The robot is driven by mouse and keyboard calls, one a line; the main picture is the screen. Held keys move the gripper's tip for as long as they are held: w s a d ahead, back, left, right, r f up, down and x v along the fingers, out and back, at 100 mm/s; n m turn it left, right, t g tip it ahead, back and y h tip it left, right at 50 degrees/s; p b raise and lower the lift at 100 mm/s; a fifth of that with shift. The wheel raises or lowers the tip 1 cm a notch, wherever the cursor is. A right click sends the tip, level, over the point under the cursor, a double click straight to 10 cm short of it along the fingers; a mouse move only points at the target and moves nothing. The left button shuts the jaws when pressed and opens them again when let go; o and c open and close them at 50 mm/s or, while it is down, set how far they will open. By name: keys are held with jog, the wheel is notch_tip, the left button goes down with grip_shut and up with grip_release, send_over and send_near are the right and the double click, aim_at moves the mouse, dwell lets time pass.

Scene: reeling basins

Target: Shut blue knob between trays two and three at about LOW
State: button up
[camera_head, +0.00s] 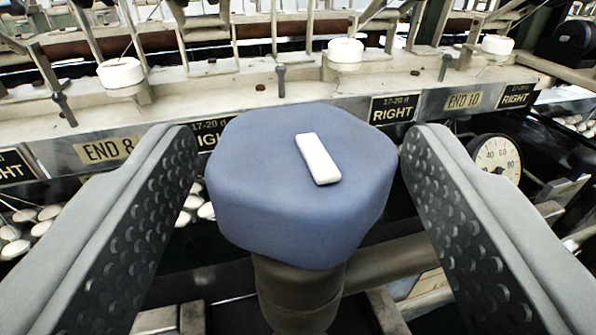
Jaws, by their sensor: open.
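The blue knob (265,195) is a large faceted cap in the middle of the view, on a dark upright stem (298,295). A white bar mark (318,158) lies on its top, tilted slightly, its far end leaning left. My gripper (300,160) is open, with one studded finger on each side of the knob. A narrow gap shows between each finger and the knob, so neither appears to touch it. No LOW mark shows, and the trays cannot be told apart by number here.
A dial gauge (497,158) is at right, and white cocoons lie low at left.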

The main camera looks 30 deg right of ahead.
jog(key=v, duration=1.4)
jog(key=shift+s+a, duration=0.2)
jog(key=shift+s, duration=0.15)
jog(key=shift+c, duration=0.2)
dwell(1.3)
